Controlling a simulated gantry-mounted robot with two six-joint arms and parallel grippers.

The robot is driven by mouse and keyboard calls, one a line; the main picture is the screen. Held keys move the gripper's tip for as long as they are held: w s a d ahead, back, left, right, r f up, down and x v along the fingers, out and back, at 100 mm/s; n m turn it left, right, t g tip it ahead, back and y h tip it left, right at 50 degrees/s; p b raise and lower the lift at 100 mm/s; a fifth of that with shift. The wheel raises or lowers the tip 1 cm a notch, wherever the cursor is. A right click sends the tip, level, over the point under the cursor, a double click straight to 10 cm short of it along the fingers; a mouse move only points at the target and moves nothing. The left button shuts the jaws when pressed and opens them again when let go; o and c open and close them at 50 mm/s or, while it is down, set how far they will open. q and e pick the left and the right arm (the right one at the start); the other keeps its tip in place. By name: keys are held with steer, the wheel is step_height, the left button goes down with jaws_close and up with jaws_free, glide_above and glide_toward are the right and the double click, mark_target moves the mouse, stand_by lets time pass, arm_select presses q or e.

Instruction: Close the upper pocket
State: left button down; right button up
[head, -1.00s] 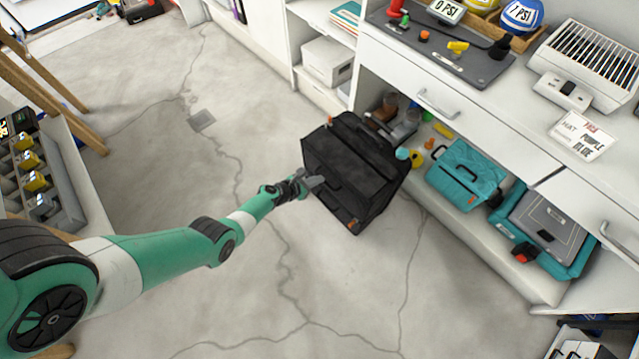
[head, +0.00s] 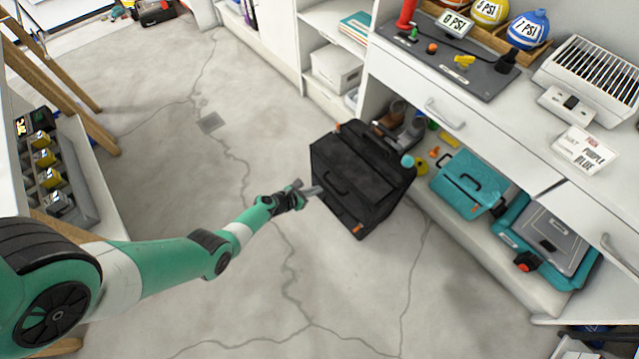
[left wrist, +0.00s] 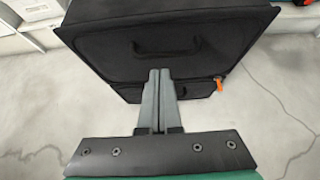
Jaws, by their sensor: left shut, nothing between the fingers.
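A black soft-sided bag (head: 362,176) with pockets stands on the concrete floor in front of the shelving. A dark handle shows on its front face, with an orange zipper tab low on that face; the tab (left wrist: 218,86) also shows in the left wrist view. My left gripper (head: 312,189) is shut and empty just in front of the bag's front face. In the left wrist view the closed fingers (left wrist: 160,75) point at the bag (left wrist: 180,45) below its handle (left wrist: 167,46). I cannot tell whether they touch it. My right gripper is out of view.
White shelving with a teal case (head: 470,184) and a grey-and-teal case (head: 545,235) stands to the right of the bag. A rack of yellow-topped items (head: 75,200) is at the left. The floor left of and below the bag is clear.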

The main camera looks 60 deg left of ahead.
arm_select(q)
steer(key=s+r+p, duration=0.5)
steer(key=r+p, duration=0.1)
steer(key=r, duration=0.2)
steer(key=shift+d+p, duration=0.4)
steer(key=shift+d, duration=0.05)
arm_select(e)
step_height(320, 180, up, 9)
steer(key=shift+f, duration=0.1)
